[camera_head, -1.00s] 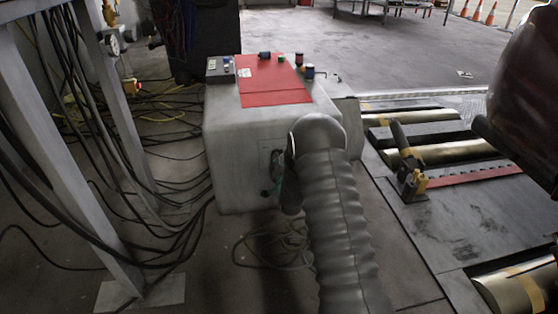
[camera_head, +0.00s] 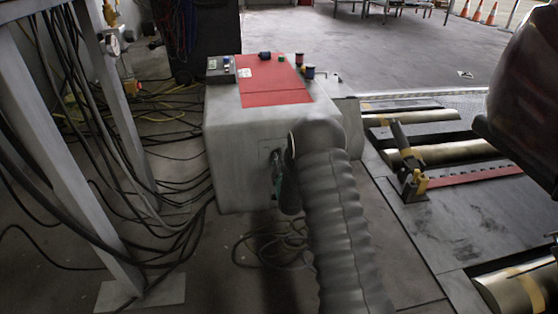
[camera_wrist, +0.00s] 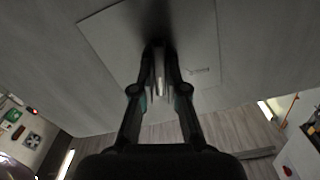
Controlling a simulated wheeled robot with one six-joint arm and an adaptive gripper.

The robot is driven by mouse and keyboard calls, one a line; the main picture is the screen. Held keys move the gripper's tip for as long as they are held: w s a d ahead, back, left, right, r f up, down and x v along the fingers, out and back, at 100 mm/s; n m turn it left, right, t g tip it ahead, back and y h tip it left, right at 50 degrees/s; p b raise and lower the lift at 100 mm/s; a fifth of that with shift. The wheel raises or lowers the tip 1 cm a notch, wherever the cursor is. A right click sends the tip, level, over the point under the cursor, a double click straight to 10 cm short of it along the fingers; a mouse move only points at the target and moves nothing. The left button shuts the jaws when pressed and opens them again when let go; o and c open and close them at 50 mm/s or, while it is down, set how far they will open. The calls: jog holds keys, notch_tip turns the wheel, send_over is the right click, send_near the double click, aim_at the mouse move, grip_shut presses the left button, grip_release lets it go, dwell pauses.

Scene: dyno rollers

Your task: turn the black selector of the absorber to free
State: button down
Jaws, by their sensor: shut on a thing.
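The absorber (camera_head: 245,130) is a pale grey box with a red top, standing on the floor in the middle of the head view. My gripper (camera_head: 277,158) is at its front face, partly hidden behind my ribbed grey arm. In the wrist view my gripper (camera_wrist: 160,48) points at a flat plate (camera_wrist: 205,45) on that face, with the fingers close together on the black selector. The selector is mostly hidden between the dark fingertips and in their shadow. I cannot read its marking or tell its exact angle.
Black cables (camera_head: 160,235) hang and lie left of the absorber, beside a grey metal frame (camera_head: 55,150). A loose cable coil (camera_head: 270,245) lies on the floor before it. Rollers (camera_head: 450,152) and a yellow-black clamp (camera_head: 408,165) are at the right.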

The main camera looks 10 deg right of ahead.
jog(key=n, duration=1.2)
jog(key=shift+a, duration=0.15)
jog(key=shift+n, duration=0.3)
jog(key=c, duration=1.2)
grip_release()
jog(key=s, duration=1.2)
